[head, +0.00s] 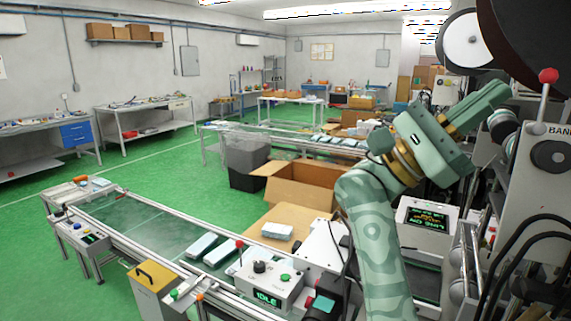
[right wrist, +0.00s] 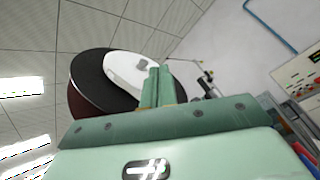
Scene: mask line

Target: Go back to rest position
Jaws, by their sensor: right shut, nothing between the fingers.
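My right gripper (head: 492,96) is raised at the right of the head view, its fingers pointing up and right towards a large machine. It is shut and empty. The right wrist view shows its two green fingers (right wrist: 157,86) together, pointing up at the ceiling and a large dark and white reel (right wrist: 130,75). No object is between the fingers. My right arm rises from the bottom of the head view, in front of the machine. My left gripper is not in view.
The grey machine (head: 548,155) with a red-knobbed lever (head: 548,76) stands close on the right. A conveyor (head: 150,240) carries pale packs (head: 203,246). A control box (head: 268,285) reads IDLE. An open cardboard box (head: 298,186) stands behind. Green floor (head: 40,205) is clear at left.

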